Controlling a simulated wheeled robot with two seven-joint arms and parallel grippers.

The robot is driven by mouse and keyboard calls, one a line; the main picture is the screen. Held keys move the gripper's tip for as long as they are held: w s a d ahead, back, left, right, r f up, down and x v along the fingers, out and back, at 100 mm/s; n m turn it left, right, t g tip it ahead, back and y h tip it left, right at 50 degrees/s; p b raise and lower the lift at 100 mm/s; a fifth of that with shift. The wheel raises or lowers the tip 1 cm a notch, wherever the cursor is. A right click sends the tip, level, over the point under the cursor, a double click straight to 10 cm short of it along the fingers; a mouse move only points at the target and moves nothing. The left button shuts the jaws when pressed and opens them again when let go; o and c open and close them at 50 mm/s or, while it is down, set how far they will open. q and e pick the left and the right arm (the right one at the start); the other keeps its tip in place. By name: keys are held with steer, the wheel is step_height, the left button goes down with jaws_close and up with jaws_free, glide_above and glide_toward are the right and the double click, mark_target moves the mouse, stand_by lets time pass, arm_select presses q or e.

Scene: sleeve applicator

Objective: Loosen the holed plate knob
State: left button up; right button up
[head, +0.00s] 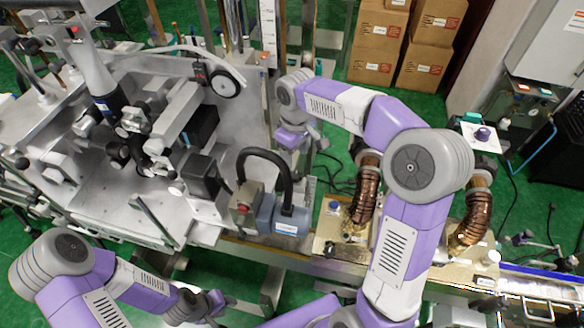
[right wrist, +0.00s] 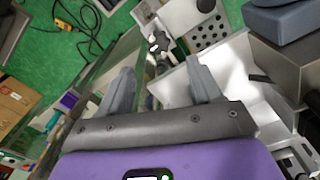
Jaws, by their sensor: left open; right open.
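In the right wrist view a pale plate with several dark holes (right wrist: 207,32) lies beyond my right fingers, towards the top. A small dark knob-like part (right wrist: 158,43) is beside it on the left. I cannot tell for sure that this is the task's knob. My right gripper (right wrist: 160,66) is open and empty, with that dark part beyond the gap between its fingertips. In the head view my right gripper (head: 288,139) is beside the machine's right side and hides what is under it. My left gripper (head: 212,302) is open at the bottom left, away from the plate.
The grey machine (head: 140,200) fills the left of the head view. A grey-blue box with a black hose (head: 286,219) stands close below my right gripper. Copper-coloured coils (head: 366,190) stand to the right. Cardboard boxes (head: 378,45) are stacked at the back. Green floor shows between them.

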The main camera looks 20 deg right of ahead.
mark_target(296, 175)
steer(key=f, duration=0.8)
steer(key=shift+s+d, duration=0.1)
steer(key=shift+d, duration=0.1)
steer(key=shift+r, duration=0.1)
steer(key=c, duration=1)
steer(key=shift+c, duration=0.2)
steer(key=n+p, duration=0.1)
steer(key=n, duration=0.3)
steer(key=shift+r+n+p, duration=0.15)
steer(key=shift+n+p, duration=0.15)
steer(key=shift+n, duration=0.1)
steer(key=n+p, duration=0.2)
steer(key=n, duration=0.3)
steer(key=shift+n, duration=0.4)
